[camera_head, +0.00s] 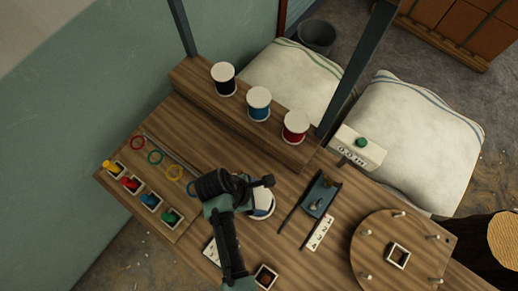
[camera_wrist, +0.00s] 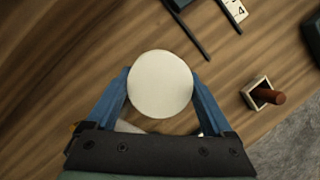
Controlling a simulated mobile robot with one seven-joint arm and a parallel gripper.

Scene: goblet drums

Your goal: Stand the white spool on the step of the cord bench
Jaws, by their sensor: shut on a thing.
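The white spool (camera_wrist: 160,84) shows in the wrist view as a round white top between the two blue fingers of my gripper (camera_wrist: 160,92), which is shut on it. In the head view, the spool (camera_head: 263,204) is mostly hidden behind my gripper (camera_head: 250,192), over the middle of the bench top. I cannot tell whether it touches the wood. The step (camera_head: 188,76) of the cord bench (camera_head: 190,125) is a raised wooden ledge along the back. Black (camera_head: 224,79), blue (camera_head: 259,104) and red (camera_head: 296,127) spools stand on it in a row.
Left of my gripper is a board with coloured rings and pegs (camera_head: 143,197). To the right are a dark blue fixture (camera_head: 318,194), a labelled white box (camera_head: 357,149) and a round pegged board (camera_head: 375,232). Dark posts rise by the step. The step's left end is bare.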

